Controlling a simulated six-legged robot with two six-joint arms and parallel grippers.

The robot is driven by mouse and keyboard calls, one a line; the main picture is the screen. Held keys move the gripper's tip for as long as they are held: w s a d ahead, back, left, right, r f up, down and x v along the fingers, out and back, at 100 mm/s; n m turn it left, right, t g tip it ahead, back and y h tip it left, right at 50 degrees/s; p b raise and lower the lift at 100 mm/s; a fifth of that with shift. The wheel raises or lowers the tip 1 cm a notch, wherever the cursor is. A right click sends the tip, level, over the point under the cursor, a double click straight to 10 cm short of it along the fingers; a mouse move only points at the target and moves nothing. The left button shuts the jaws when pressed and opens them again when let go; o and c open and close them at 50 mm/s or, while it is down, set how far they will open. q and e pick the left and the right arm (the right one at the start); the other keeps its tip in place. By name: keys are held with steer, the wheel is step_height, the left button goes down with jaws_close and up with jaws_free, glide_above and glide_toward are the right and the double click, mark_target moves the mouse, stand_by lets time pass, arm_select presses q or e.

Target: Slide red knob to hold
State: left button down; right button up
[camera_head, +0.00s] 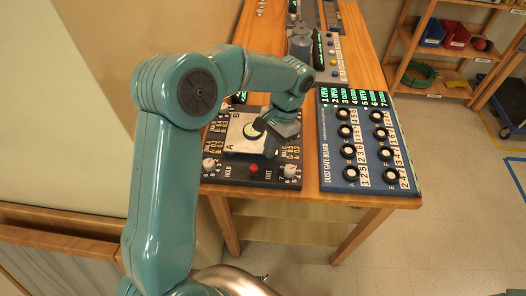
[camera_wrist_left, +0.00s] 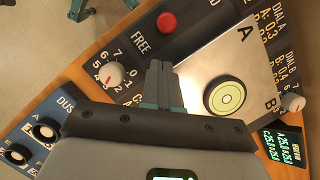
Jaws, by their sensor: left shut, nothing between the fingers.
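The red knob (camera_head: 254,168) sits at the front of a black panel (camera_head: 211,182), between a HOLD label and a FREE label. It also shows near the top of the left wrist view (camera_wrist_left: 166,22), beside the word FREE; most of the HOLD label is out of that view. My right gripper is not in view.
The pale plate (camera_wrist_left: 216,57), marked A and B, carries a round green level (camera_wrist_left: 227,96). White dials (camera_wrist_left: 111,74) flank it. A blue dust gate board (camera_head: 340,182) with several black knobs stands to the right. Shelves (camera_head: 437,75) stand at the back right.

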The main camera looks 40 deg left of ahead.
mark_target(249, 153)
arm_select(q)
steer(key=s, duration=0.3)
steer(key=shift+a, duration=0.2)
steer(key=shift+w+a+f, duration=0.1)
steer(key=shift+w+f, duration=0.1)
steer(key=shift+s+r, duration=0.1)
steer(key=shift+s, duration=0.1)
steer(key=a, duration=0.1)
steer(key=s+a, duration=0.1)
steer(key=a, duration=0.1)
steer(key=shift+s, duration=0.2)
steer(key=shift+s+a, duration=0.1)
steer(key=shift+s, duration=0.15)
steer(key=shift+w, duration=0.2)
